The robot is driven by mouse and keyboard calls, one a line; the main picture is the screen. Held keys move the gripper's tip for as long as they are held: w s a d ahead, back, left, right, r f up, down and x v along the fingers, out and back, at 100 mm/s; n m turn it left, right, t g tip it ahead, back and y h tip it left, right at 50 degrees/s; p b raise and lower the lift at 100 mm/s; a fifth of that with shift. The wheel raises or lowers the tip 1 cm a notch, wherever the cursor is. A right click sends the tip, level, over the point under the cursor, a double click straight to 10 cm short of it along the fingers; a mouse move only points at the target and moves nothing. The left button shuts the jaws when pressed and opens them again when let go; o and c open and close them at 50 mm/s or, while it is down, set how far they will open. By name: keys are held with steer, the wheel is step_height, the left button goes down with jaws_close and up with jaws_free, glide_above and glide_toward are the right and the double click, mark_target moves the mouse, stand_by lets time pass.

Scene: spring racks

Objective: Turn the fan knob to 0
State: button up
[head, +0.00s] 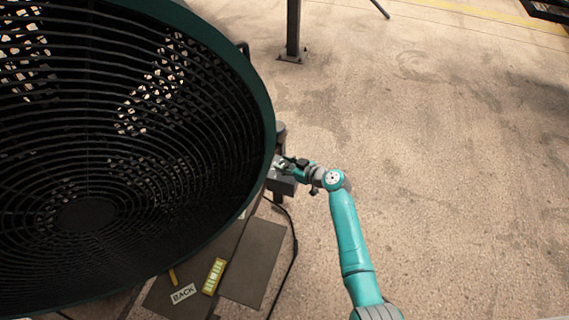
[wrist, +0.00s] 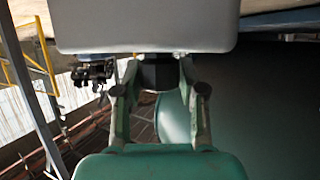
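The large dark green fan (head: 262,95) with its black wire grille fills the left of the head view. A grey control box (head: 284,185) sits at the fan's right edge; in the wrist view it spans the top (wrist: 145,25). The dark fan knob (wrist: 160,73) sticks out below the box there. My gripper (wrist: 160,75) has one finger on each side of the knob, and the knob fills the gap between the fingertips. In the head view my gripper (head: 287,166) is at the box, too small to show the knob. The knob's markings and pointer are hidden.
A dark base plate (head: 253,262) with a "BACK" label (head: 183,293) and a yellow label (head: 214,276) lies below the fan. A black cable (head: 292,250) runs on the floor. A dark post (head: 293,30) stands behind. The concrete floor to the right is clear.

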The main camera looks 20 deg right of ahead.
steer(key=shift+o, duration=1.3)
steer(key=v, duration=1.2)
